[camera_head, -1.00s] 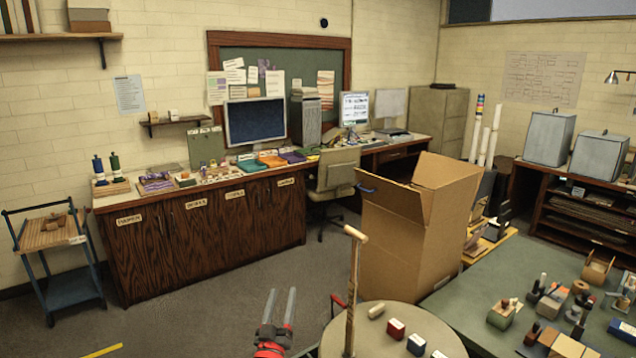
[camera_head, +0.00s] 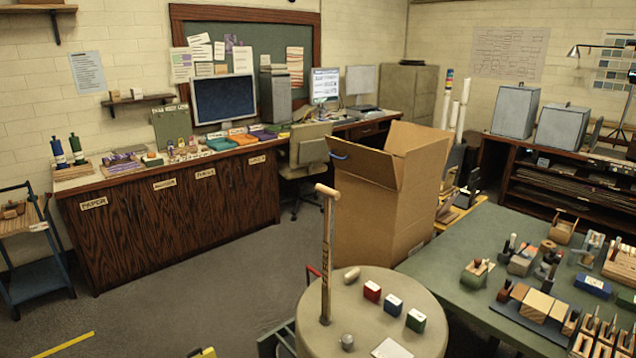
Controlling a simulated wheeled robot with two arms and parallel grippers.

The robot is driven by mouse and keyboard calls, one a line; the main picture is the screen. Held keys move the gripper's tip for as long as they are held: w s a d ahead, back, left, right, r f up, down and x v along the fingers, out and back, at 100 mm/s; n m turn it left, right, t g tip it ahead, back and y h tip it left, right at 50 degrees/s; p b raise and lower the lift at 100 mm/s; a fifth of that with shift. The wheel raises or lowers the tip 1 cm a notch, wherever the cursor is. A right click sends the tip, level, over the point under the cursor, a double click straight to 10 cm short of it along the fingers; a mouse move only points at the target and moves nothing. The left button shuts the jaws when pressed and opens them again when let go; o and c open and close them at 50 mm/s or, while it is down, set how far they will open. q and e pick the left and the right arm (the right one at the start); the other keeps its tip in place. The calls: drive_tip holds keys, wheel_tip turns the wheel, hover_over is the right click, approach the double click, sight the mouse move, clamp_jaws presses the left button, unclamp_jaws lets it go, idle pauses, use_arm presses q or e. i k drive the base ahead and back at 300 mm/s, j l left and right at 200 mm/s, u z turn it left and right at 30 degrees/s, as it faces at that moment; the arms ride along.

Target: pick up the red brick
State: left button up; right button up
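The red brick (camera_head: 372,290) stands on the round beige table (camera_head: 340,338) at the bottom centre of the head view. A blue brick (camera_head: 393,305) and a green brick (camera_head: 416,320) stand in a row to its right, with small gaps between them. A wooden cane-like stick (camera_head: 328,250) with a T-shaped handle stands upright on the table, left of the red brick. A pale cylinder (camera_head: 352,274) lies behind and left of the red brick. Neither of my grippers is in view, and nothing covers the red brick.
A tall open cardboard box (camera_head: 375,215) stands close behind. A green table (camera_head: 480,245) crowded with small items is at right. Open floor lies to the left.

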sight(372, 290)
drive_tip(key=i+z, duration=0.25)
drive_tip(key=z, duration=0.15)
drive_tip(key=i+j+z, duration=0.2)
drive_tip(key=z, duration=0.2)
